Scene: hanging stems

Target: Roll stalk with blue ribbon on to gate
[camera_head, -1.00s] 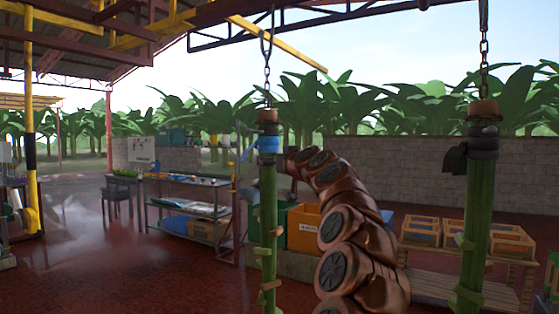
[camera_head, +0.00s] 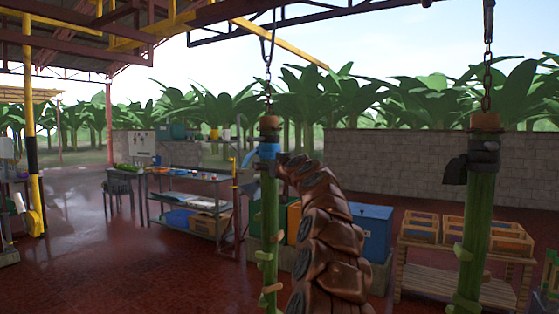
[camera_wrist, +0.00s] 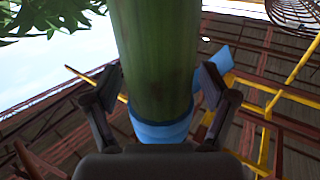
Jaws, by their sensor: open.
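The green stalk with the blue ribbon (camera_head: 268,152) hangs from a chain (camera_head: 268,80) left of my arm in the head view. In the wrist view the stalk (camera_wrist: 155,50) stands between the two fingers of my gripper (camera_wrist: 159,80). The fingers are open on either side of it, and I cannot tell whether either one touches. The ribbon wraps the stalk close to my palm, with a loose blue end at right. In the head view my gripper is mostly hidden behind the stalk. I cannot make out a gate in either view.
A second stalk with a black ribbon (camera_head: 480,220) hangs at right. Behind stand a wooden rack with crates (camera_head: 465,260), a blue bin (camera_head: 370,235) and a block wall (camera_head: 400,165). A work table (camera_head: 190,180) is at left. The red floor (camera_head: 120,265) there is open.

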